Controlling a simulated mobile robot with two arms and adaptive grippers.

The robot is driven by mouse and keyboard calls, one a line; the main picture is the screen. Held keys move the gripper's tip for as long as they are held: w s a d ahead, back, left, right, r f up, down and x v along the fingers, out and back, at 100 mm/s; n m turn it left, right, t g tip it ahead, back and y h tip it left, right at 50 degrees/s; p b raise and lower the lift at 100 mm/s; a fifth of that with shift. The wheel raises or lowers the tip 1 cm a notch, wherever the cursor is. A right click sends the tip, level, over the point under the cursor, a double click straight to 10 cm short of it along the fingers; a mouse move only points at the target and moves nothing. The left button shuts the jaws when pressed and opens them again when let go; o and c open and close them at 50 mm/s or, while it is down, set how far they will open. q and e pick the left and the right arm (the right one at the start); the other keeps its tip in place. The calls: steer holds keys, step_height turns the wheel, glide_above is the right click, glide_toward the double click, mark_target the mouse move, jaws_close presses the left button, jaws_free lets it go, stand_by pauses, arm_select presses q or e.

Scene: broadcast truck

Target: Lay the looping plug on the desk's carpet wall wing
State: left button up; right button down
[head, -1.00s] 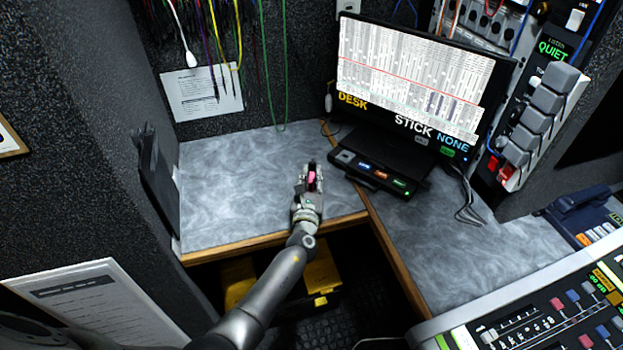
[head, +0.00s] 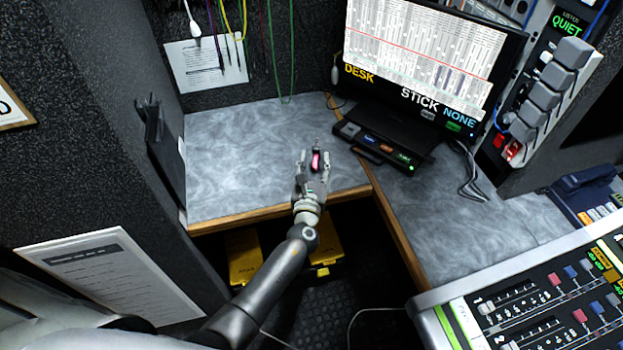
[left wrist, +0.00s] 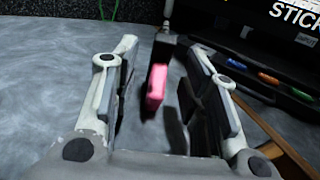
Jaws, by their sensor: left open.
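The looping plug, a small pink piece with a dark end (head: 316,162), is at the grey desk wing beside the carpet wall (head: 235,150), near that wing's right end. In the left wrist view the pink part (left wrist: 156,86) is between the two fingers, with gaps on both sides. My left gripper (head: 312,158) is open around the plug, low over the desk. I cannot tell whether the plug's whole length rests on the surface. My right gripper is not in view.
A monitor (head: 425,65) and a black unit with lit buttons (head: 385,147) stand just right of the plug. A dark holder (head: 160,140) is on the left wall. Cables hang at the back. The wing's left part is bare. Yellow cases (head: 245,257) are below.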

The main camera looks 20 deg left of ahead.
arm_select(q)
steer(key=v, duration=0.6)
steer(key=shift+s, duration=0.4)
